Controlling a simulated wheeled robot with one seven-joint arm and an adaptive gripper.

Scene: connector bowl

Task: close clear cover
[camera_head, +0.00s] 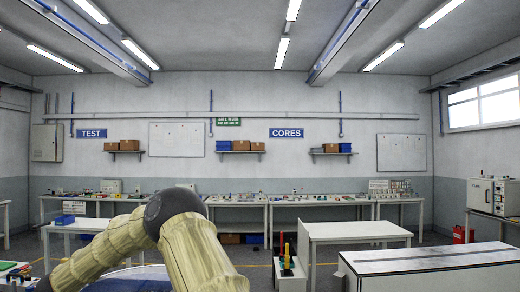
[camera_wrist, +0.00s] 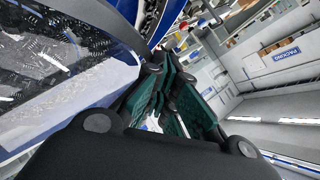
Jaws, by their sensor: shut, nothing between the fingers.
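In the wrist view, a clear, glossy curved surface with a dark rim fills the upper left, and I take it to be the clear cover (camera_wrist: 95,22). Small metallic bits (camera_wrist: 40,50) show beneath or behind it. How far the cover stands open cannot be told. My gripper (camera_wrist: 170,68), with dark links and green finger pads, is shut and empty. Its fingertips are close to the right end of the dark rim; whether they touch is unclear. In the head view a blue surface with a pale rim (camera_head: 130,284) shows low behind my arm, which hides most of it.
A white table (camera_head: 355,231) and a long pale bench (camera_head: 430,260) stand to the right. A small white table (camera_head: 80,226) is at the left. Workbenches with several parts (camera_head: 320,199) line the back wall. Open floor lies between.

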